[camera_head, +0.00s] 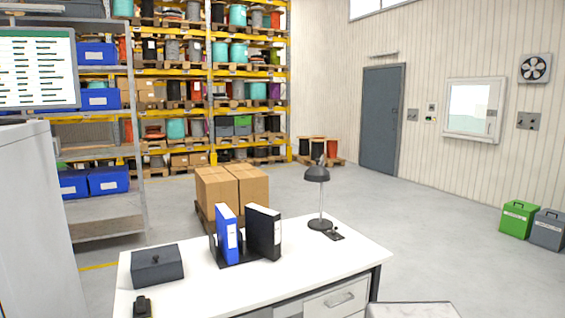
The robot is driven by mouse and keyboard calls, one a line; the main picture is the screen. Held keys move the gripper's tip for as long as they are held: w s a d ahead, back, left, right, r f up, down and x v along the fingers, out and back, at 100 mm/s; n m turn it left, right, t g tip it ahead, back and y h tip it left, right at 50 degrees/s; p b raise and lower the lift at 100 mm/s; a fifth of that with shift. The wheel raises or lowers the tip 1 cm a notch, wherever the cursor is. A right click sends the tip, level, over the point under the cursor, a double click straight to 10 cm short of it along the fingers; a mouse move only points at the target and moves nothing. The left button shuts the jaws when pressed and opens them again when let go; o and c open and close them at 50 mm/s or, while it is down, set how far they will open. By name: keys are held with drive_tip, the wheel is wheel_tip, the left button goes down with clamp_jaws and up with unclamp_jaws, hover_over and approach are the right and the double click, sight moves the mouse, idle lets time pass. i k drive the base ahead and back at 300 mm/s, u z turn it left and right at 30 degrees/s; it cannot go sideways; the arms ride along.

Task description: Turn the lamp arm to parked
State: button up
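A dark grey desk lamp (317,174) stands near the back right corner of the white desk (185,287). It has a round base (320,224), a thin upright pole and a dome shade at the top. Its arm is mostly hidden behind the shade, and I cannot tell its angle clearly. A small dark item (334,234) lies just in front of the base. My gripper is not in view.
A blue binder (228,234) and a black binder (263,233) stand in a dark holder left of the lamp. A dark box (157,266) sits at the desk's left. Cardboard boxes (232,190) stand behind the desk. Open floor lies to the right.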

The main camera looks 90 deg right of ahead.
sight(317, 172)
drive_tip(key=u, duration=0.4)
drive_tip(key=k, duration=0.25)
drive_tip(key=u, duration=1.4)
drive_tip(key=k, duration=0.35)
drive_tip(key=z, duration=2.5)
